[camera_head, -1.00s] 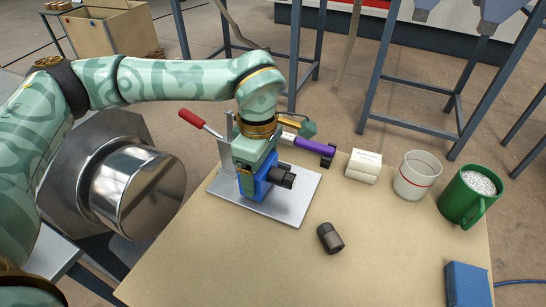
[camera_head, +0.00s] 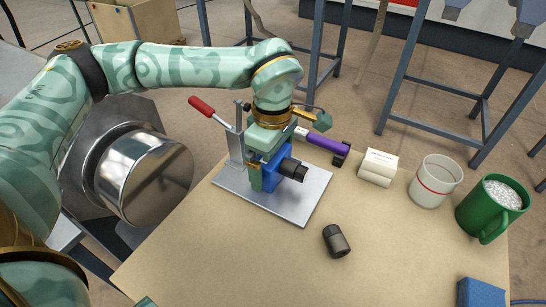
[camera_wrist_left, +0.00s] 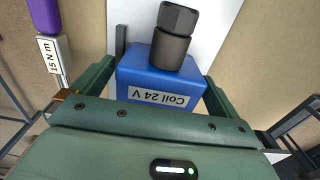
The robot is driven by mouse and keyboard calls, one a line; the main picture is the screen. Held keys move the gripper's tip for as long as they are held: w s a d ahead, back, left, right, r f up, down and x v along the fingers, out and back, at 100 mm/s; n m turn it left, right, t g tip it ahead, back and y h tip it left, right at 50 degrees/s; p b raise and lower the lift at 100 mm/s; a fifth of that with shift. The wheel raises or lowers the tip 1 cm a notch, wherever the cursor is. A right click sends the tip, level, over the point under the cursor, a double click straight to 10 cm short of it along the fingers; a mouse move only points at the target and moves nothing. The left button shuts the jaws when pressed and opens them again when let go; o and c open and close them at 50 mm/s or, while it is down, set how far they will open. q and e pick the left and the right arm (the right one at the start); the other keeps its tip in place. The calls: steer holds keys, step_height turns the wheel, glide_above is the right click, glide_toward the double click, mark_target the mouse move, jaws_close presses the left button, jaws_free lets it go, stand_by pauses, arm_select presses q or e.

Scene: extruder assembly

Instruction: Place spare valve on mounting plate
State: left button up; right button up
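The spare valve (camera_head: 285,180) is a blue block marked "Coil 24 V" with a black nut end pointing right. It also shows in the left wrist view (camera_wrist_left: 160,85). My left gripper (camera_head: 268,172) points down over the metal mounting plate (camera_head: 310,203), with one finger on each side of the block. The fingertips look pressed to its sides, so it appears shut on the valve. The fingers and palm hide the valve's underside, and I cannot tell whether it rests on the plate. My right gripper is not in view.
A red-handled clamp (camera_head: 203,108) stands at the plate's back left. A purple-handled torque tool (camera_head: 322,143) lies behind the plate. A loose black nut (camera_head: 336,240) lies in front.

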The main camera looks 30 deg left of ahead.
arm_select(q)
steer(key=shift+r, duration=0.4)
step_height(320, 180, up, 11)
steer(key=p, duration=0.5)
steer(key=shift+f, duration=0.2)
steer(key=shift+r, duration=0.45)
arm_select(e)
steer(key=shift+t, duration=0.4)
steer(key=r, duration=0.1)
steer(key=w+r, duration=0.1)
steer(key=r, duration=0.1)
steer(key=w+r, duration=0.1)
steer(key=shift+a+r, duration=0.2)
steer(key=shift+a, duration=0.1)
